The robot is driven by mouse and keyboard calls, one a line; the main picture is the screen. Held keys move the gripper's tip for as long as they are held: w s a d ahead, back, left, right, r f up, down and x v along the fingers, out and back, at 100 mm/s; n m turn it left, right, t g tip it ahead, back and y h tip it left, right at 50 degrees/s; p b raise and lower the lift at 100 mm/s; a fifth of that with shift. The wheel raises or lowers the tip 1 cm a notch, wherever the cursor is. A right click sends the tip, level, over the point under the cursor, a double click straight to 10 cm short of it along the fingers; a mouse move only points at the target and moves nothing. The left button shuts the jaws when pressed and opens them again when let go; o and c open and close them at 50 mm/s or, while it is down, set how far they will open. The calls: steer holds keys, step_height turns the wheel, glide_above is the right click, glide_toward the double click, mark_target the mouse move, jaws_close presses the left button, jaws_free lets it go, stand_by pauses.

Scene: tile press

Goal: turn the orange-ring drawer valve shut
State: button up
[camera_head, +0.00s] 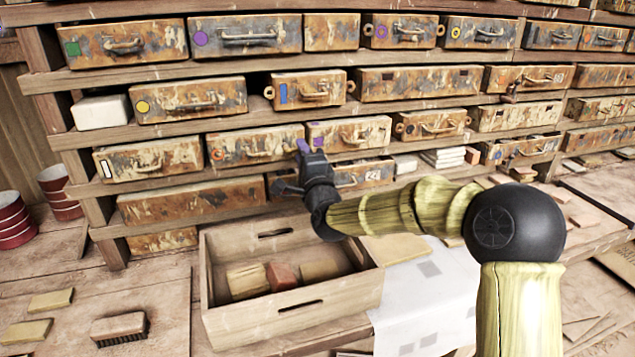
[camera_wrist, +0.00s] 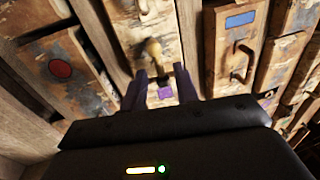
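The orange-ring drawer (camera_head: 240,139) is in the middle row of the head view, a rusty, patchy front with a small orange ring (camera_head: 218,154) near its left end. My gripper (camera_head: 303,147) is at that drawer's right end. In the wrist view, turned sideways, two purple-grey fingers (camera_wrist: 162,80) stand apart. A brass-coloured handle (camera_wrist: 153,50) on a worn drawer front is just beyond and between their tips. I cannot tell whether they touch it. The ring is not visible in the wrist view. A purple square (camera_wrist: 165,92) shows between the fingers.
A blue-marked drawer (camera_wrist: 240,18) and a red-disc drawer (camera_wrist: 60,68) flank the handle in the wrist view. Below the shelves in the head view stands an open wooden crate (camera_head: 340,296) with blocks inside. A brush (camera_head: 119,326) and red tins (camera_head: 14,222) are at left.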

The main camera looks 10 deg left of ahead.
steer(key=b+v, duration=0.2)
steer(key=v, duration=1.4)
steer(key=shift+s+d, duration=0.2)
steer(key=shift+d, duration=0.1)
steer(key=shift+f, duration=0.15)
